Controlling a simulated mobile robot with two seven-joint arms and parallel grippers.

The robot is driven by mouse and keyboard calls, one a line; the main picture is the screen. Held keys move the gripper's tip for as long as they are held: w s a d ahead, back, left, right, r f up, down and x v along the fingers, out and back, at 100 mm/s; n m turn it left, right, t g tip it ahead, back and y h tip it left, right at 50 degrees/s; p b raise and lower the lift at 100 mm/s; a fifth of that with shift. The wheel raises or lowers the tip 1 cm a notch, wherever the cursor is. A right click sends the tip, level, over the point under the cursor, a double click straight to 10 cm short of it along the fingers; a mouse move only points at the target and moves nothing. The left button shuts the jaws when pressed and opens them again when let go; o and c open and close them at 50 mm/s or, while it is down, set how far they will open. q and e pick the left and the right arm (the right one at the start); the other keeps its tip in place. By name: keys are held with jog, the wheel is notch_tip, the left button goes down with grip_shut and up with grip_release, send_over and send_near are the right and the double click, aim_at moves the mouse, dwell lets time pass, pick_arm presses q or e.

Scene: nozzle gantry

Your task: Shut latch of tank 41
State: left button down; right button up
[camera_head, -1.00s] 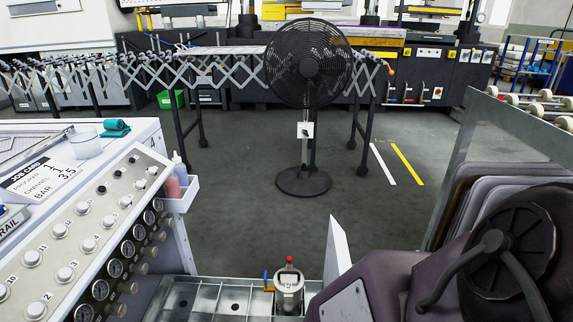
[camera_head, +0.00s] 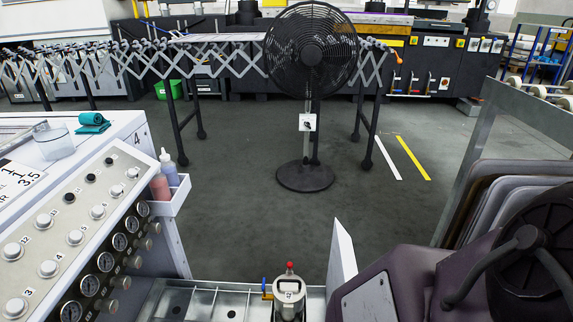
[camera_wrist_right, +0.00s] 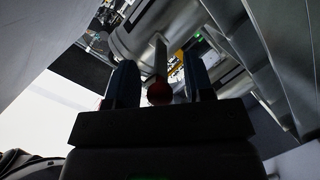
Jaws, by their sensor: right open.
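A small metal tank (camera_head: 288,303) with a red-tipped top and a pale label stands at the bottom centre of the head view. Its number is too small to read for certain. A blue lever (camera_head: 267,288) is at its left side. In the right wrist view, my right gripper (camera_wrist_right: 160,75) is open, its two dark fingers apart. A red ball (camera_wrist_right: 159,93) on a metal rod (camera_wrist_right: 160,57) appears between the fingers, with a gap visible on each side. I cannot tell whether the ball is the latch's end. My left gripper is in neither view.
A grey metal tray (camera_head: 205,303) with holes runs along the bottom. A control panel (camera_head: 88,235) with knobs and gauges stands at left, with bottles (camera_head: 168,180) in a white holder. A white upright plate (camera_head: 342,258) is right of the tank. A fan (camera_head: 311,55) stands beyond open floor.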

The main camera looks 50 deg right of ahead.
dwell(0.3)
grip_shut()
